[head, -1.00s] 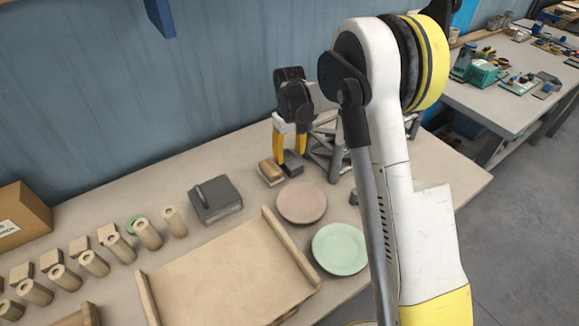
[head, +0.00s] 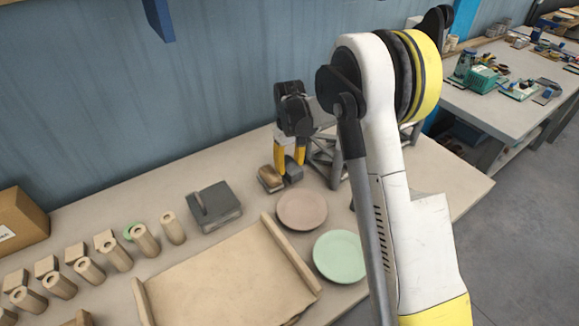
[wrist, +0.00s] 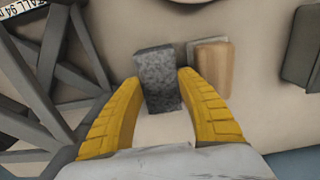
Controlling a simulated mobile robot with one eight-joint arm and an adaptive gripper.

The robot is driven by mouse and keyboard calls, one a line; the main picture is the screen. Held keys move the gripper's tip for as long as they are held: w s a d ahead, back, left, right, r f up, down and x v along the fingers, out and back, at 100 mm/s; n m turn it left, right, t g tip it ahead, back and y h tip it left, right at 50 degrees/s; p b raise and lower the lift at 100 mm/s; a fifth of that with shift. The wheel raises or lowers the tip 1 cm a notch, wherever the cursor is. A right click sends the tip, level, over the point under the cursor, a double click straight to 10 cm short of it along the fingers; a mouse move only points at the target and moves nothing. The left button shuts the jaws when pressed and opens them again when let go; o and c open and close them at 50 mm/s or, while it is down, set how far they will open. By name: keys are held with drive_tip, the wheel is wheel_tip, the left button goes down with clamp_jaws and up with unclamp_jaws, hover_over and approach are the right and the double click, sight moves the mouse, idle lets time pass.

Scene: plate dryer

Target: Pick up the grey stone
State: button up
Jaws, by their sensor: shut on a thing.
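The grey stone (wrist: 158,72) is a speckled block between the two yellow fingers of my gripper (wrist: 161,84) in the wrist view. My gripper is shut on it, with one finger against each side. In the head view the stone (head: 293,171) shows at the tips of my gripper (head: 289,165), low at the table. I cannot tell whether it still touches the table. The fingers hide part of it.
A brown-topped block (wrist: 212,66) lies close beside the stone. A grey metal frame (wrist: 50,85) stands close on the other side. A pink plate (head: 302,210), a green plate (head: 340,256), a dark grey box (head: 216,207) and a wooden tray (head: 215,280) are nearby.

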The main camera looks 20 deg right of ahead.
sight(289, 165)
wheel_tip(289, 165, up, 18)
drive_tip(key=p, duration=0.5)
drive_tip(key=shift+p, duration=0.3)
drive_tip(key=shift+f, duration=0.15)
drive_tip(key=o, duration=0.6)
drive_tip(key=c, duration=0.3)
